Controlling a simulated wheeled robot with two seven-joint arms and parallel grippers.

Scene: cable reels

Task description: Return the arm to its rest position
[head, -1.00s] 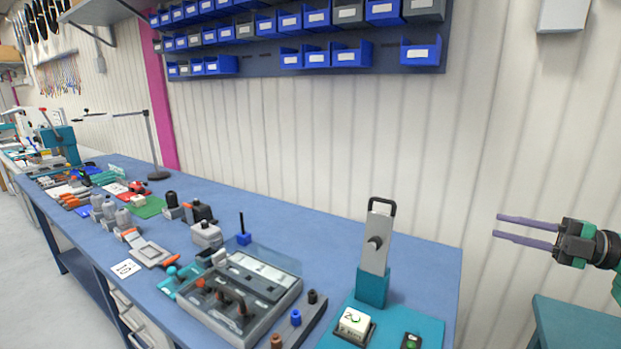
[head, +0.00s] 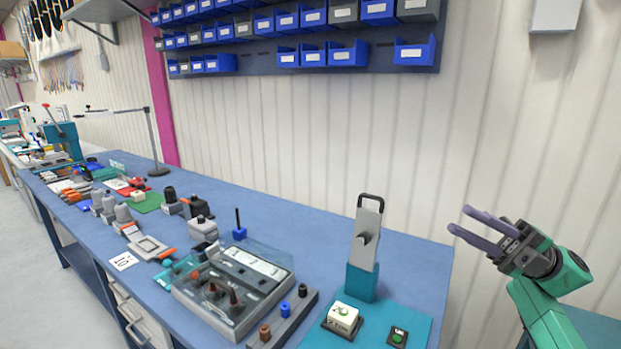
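My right gripper (head: 470,223) is in the head view at the right, with its purple fingers pointing left. The fingers are apart and nothing shows between them. It is in the air, to the right of the bench's right end. My green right arm (head: 546,318) comes up from the lower right edge. My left gripper is not in view.
The blue bench (head: 310,218) runs from far left to lower right. Near the gripper stands a teal fixture (head: 362,281) with a grey upright plate and handle. A clear-lidded grey case (head: 228,318) lies left of it. Blue bins (head: 414,53) hang on the wall.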

